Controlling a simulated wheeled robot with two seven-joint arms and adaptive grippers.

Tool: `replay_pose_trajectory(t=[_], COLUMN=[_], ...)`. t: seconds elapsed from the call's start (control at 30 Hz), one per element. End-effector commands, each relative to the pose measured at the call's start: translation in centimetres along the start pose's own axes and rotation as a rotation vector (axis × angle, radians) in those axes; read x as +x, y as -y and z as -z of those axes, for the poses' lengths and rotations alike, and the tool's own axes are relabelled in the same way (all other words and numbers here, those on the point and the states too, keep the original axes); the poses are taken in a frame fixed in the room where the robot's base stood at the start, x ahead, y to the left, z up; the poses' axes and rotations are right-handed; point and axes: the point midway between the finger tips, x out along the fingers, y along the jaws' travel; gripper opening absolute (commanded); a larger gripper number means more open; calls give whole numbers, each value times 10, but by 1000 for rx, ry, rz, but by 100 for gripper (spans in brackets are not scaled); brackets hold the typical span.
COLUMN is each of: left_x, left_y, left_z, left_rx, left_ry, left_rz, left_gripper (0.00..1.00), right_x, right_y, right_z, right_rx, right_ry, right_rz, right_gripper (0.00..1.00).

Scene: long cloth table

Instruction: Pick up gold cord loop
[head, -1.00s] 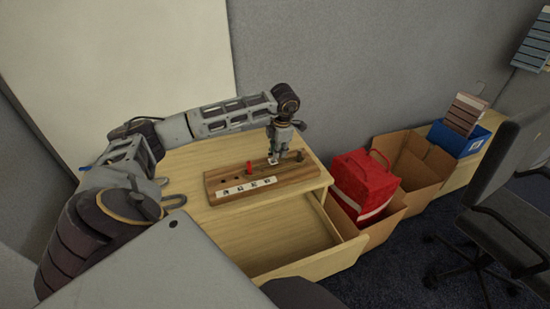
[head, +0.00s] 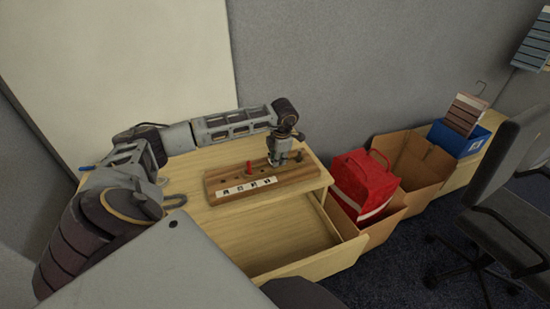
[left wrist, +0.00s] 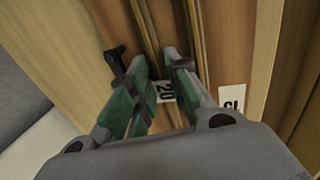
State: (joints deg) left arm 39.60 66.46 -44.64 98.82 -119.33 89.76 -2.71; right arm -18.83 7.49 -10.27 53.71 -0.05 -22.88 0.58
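A brown wooden board (head: 222,180) with holes, a groove and a row of white labels lies on the light wood table. A red peg (head: 249,167) stands in it. My left gripper (head: 277,163) points down over the right part of the board. In the left wrist view its fingers (left wrist: 162,66) are apart, with a gap between the green pads and a white label marked 20 (left wrist: 166,92) seen between them. Nothing is clearly held. I cannot make out a gold cord loop for certain; brown-gold strips (left wrist: 196,35) run along the board there. My right gripper is not in view.
A dark peg (head: 299,155) stands close right of my gripper. An open drawer (head: 290,245) juts from the table's front. A red bag (head: 364,183) in a cardboard box, another open box (head: 420,163) and a blue box (head: 460,140) stand right. The wall is behind.

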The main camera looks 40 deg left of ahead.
Motion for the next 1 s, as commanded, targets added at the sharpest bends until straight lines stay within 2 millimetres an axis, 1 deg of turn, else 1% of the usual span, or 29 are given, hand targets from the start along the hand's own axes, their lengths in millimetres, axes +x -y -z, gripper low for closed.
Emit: replay_pose_trajectory(t=[0.03, 0.07, 0.1, 0.2, 0.5, 0.67, 0.87, 1.0], left_x=[0, 0, 0, 0, -1, -6, -24, -44], left_y=[0, 0, 0, 0, 0, -2, -6, -9], left_z=[0, 0, 0, 0, 0, 0, 0, -1], left_rx=[0, 0, 0, 0, 0, -1, -1, -1], left_ry=[0, 0, 0, 0, 0, 1, 2, 4], left_rz=[0, 0, 0, 0, 0, -1, -2, -2], left_gripper=[18, 16, 11, 0, 0, 0, 0, 0], right_x=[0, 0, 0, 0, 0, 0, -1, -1], right_y=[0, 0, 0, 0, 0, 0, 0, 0], right_z=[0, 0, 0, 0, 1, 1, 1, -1], right_rx=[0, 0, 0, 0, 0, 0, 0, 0], right_ry=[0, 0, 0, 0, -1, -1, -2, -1], right_rz=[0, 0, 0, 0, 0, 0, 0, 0], right_gripper=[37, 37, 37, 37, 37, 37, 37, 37])
